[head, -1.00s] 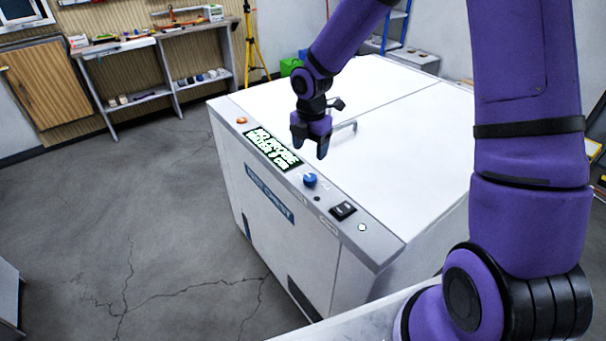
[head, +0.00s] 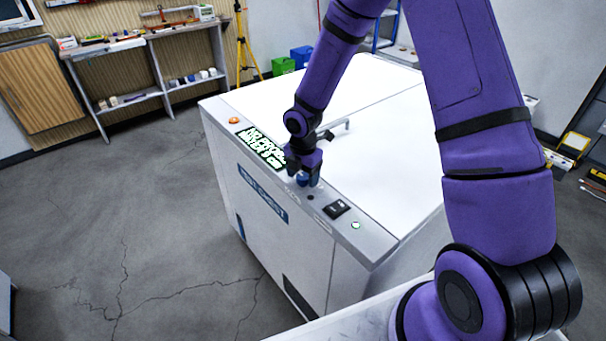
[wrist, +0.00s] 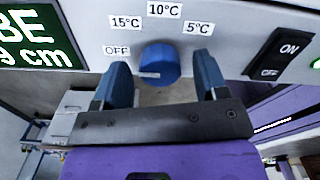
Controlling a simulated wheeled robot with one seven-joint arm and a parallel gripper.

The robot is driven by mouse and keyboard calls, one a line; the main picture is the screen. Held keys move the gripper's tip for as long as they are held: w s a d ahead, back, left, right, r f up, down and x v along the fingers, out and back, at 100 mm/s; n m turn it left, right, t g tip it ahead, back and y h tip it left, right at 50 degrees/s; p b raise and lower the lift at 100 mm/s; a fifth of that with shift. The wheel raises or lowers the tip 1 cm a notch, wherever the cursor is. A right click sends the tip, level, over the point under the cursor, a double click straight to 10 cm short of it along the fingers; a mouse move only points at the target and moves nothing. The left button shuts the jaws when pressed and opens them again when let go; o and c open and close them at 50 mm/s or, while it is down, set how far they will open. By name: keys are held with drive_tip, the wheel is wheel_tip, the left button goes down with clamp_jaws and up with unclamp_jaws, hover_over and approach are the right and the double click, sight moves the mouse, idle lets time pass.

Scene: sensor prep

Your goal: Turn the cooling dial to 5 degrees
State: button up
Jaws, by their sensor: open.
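The blue cooling dial (wrist: 159,63) is on the chest's front panel in the wrist view, with labels OFF, 15°C, 10°C and 5°C (wrist: 197,28) around it. A pale mark on the dial's left side is toward OFF. My gripper (wrist: 164,78) is open, with one blue finger on each side of the dial and visible gaps to it. In the head view my gripper (head: 303,180) is down at the panel and the dial (head: 303,179) is partly hidden by the fingers.
The panel also carries a lit green display (head: 260,146), a black ON/OFF switch (head: 337,208), an orange light (head: 234,120) and a small green-white light (head: 355,225).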

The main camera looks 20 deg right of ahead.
drive_tip(key=c, duration=0.9)
drive_tip(key=shift+c, duration=0.2)
drive_tip(key=shift+m, duration=0.4)
drive_tip(key=m, duration=0.4)
drive_tip(key=shift+m, duration=0.3)
drive_tip(key=m, duration=0.6)
drive_tip(key=shift+m, duration=0.3)
drive_tip(key=m, duration=1)
drive_tip(key=shift+m, duration=2.5)
